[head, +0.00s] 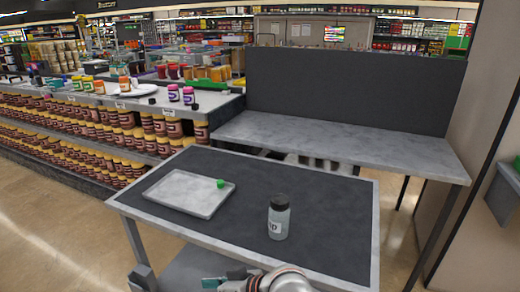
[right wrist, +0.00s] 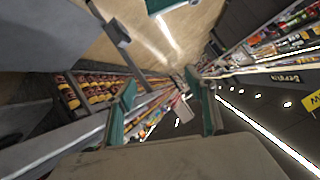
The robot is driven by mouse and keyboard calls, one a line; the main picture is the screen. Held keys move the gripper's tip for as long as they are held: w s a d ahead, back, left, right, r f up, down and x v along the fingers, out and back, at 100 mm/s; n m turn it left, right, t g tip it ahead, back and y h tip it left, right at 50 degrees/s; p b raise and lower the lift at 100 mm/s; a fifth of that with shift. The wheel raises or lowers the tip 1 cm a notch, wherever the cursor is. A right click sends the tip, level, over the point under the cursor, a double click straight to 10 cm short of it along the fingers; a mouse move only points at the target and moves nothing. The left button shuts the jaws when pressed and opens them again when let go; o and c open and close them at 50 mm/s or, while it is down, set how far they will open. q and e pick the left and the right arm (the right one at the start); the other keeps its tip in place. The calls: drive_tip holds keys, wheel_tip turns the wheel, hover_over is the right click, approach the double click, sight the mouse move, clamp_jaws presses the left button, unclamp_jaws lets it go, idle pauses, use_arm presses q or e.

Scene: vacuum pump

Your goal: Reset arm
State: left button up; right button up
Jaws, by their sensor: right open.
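My right gripper (head: 225,279) shows at the bottom edge of the head view, low at the near side of the cart, with its teal fingers pointing left. In the right wrist view its two teal fingers (right wrist: 167,108) stand apart with nothing between them. My left gripper is in neither view. A clear bottle with a black cap and white label (head: 278,220) stands upright on the dark-topped cart (head: 325,205), apart from the gripper. A grey tray (head: 180,197) lies on the cart's left part, with a small green object (head: 220,184) at its right end.
A grey table (head: 350,148) with a dark back panel (head: 350,90) stands behind the cart. A store shelf (head: 100,135) packed with jars is at the left. A wall (head: 460,120) closes off the right. Open floor (head: 45,230) lies left of the cart.

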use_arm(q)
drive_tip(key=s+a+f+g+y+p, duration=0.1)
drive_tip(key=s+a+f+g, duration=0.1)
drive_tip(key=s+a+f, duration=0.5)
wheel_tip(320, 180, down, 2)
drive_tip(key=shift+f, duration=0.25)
use_arm(e)
drive_tip(key=s+d+f+m+t+h, duration=0.1)
drive_tip(key=s+d+f, duration=0.4)
drive_tip(key=d, duration=0.6)
drive_tip(key=s+d+f+m+t+h, duration=0.1)
drive_tip(key=s+d+f+t+h, duration=0.2)
drive_tip(key=d, duration=0.9)
drive_tip(key=s+d+f+m+t+h, duration=0.2)
drive_tip(key=s+d+f+h, duration=0.3)
drive_tip(key=d+f, duration=0.5)
drive_tip(key=shift+s+d+f+t, duration=0.15)
drive_tip(key=shift+s+d+t, duration=0.25)
drive_tip(key=shift+s+d, duration=0.85)
